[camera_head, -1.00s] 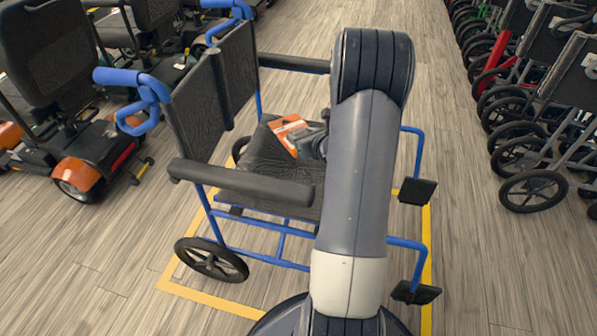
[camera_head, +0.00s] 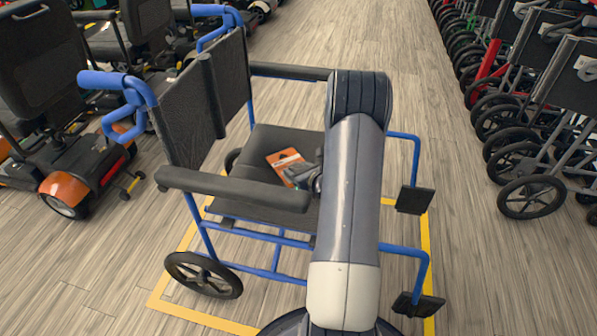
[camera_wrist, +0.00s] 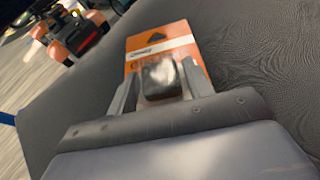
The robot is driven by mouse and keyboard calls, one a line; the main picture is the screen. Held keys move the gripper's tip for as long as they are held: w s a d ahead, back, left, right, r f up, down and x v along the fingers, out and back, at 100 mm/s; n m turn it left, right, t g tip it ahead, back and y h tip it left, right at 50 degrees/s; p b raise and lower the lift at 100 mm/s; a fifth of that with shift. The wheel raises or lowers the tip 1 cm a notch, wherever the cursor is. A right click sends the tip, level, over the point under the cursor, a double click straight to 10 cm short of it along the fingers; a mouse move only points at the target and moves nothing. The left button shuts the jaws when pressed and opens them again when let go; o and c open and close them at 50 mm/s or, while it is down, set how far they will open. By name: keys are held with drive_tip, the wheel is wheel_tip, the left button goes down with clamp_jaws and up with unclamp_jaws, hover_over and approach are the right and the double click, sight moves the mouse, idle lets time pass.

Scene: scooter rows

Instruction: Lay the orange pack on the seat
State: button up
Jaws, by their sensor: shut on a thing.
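The orange pack (camera_head: 287,163) with a white band shows over the black seat (camera_head: 262,145) of the blue-framed wheelchair. My gripper (camera_head: 312,180) is at the pack's near right end, partly hidden behind my arm. In the wrist view the pack (camera_wrist: 160,58) stands out beyond the fingers, and my gripper (camera_wrist: 160,88) is shut on its near part. The dark textured seat (camera_wrist: 245,55) fills the right of that view. I cannot tell whether the pack touches the seat.
The wheelchair's near armrest (camera_head: 232,188) and far armrest (camera_head: 290,71) flank the seat, with the backrest (camera_head: 205,95) at left. Footrests (camera_head: 416,199) stick out at right. Scooters (camera_head: 75,175) stand at left, folded wheelchairs (camera_head: 530,150) at right.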

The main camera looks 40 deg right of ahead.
drive_tip(key=shift+f+b, duration=0.35)
drive_tip(key=shift+b, duration=0.15)
drive_tip(key=shift+f+b, duration=0.25)
drive_tip(key=shift+b, duration=0.1)
drive_tip(key=o, duration=1)
drive_tip(key=shift+r, duration=0.1)
drive_tip(key=shift+c, duration=0.2)
drive_tip(key=shift+r+p, duration=0.75)
drive_tip(key=shift+p, duration=0.25)
drive_tip(key=p+v, duration=0.1)
drive_tip(key=v, duration=1.1)
drive_tip(key=shift+f+p, duration=0.25)
drive_tip(key=shift+p, duration=0.15)
